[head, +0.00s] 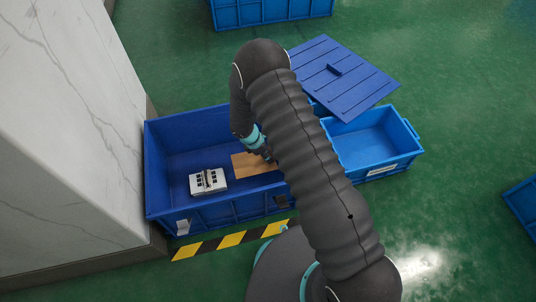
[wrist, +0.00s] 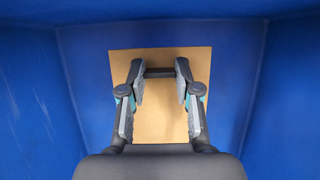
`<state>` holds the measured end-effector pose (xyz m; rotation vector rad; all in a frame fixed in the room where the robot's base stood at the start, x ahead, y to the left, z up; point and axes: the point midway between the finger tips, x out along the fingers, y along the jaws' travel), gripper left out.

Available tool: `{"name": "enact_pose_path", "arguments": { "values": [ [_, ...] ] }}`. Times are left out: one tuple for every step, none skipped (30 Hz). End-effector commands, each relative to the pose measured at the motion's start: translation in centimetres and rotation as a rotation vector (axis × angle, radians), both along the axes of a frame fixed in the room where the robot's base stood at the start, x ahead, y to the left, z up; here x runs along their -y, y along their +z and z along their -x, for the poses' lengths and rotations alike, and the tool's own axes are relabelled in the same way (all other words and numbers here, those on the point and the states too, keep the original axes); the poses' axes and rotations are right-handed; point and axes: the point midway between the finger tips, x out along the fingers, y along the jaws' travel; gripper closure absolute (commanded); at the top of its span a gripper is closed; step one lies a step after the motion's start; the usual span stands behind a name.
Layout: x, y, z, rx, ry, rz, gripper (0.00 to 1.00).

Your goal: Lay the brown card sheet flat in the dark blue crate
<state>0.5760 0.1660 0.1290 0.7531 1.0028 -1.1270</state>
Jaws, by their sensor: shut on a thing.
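The brown card sheet (head: 248,168) is inside the dark blue crate (head: 180,139), right of a white keypad-like item. In the wrist view the sheet (wrist: 160,120) is roughly square-on, with blue crate walls (wrist: 285,90) around it. My gripper (wrist: 160,73) is over the sheet, its two fingers apart at either end of a dark bar and shut on it at the sheet. In the head view my gripper (head: 262,153) is partly hidden by my arm. The sheet looks level, but I cannot tell whether it touches the crate floor.
The white item with dark keys (head: 208,181) lies in the crate's left part. A brighter blue crate (head: 372,143) stands to the right, with a blue lid (head: 340,75) at its back edge. A marble-like block (head: 60,120) stands close on the left.

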Motion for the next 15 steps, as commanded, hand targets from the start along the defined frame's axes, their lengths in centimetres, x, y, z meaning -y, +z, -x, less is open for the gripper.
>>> {"name": "enact_pose_path", "arguments": {
  "values": [
    [0.0,0.0,0.0,0.000,-0.001,0.000,0.83],
    [0.0,0.0,0.0,0.000,-0.001,0.000,0.83],
    [0.0,0.0,0.0,0.000,-0.001,0.000,0.83],
    [0.0,0.0,0.0,0.000,-0.001,0.000,0.83],
    [0.1,0.0,0.0,0.000,-0.001,0.000,0.83],
    [0.1,0.0,-0.1,-0.001,-0.001,0.000,0.83],
    [0.1,0.0,-0.1,-0.001,-0.001,0.000,0.83],
    [0.1,-0.2,-0.1,-0.001,0.000,0.000,0.83],
    [0.1,-0.4,-0.1,-0.002,-0.001,0.001,0.83],
    [0.1,-0.5,0.0,-0.002,-0.001,0.001,0.83],
    [0.1,-0.7,-0.1,-0.001,-0.002,0.000,0.83],
    [0.1,-0.9,-0.1,-0.001,-0.002,0.000,0.83],
    [0.1,-1.1,-0.1,-0.001,-0.002,0.000,0.83],
    [0.1,-1.4,-0.1,-0.001,-0.002,0.000,0.83],
    [0.1,-1.7,0.0,-0.001,-0.002,0.000,0.83]
  ]
}}
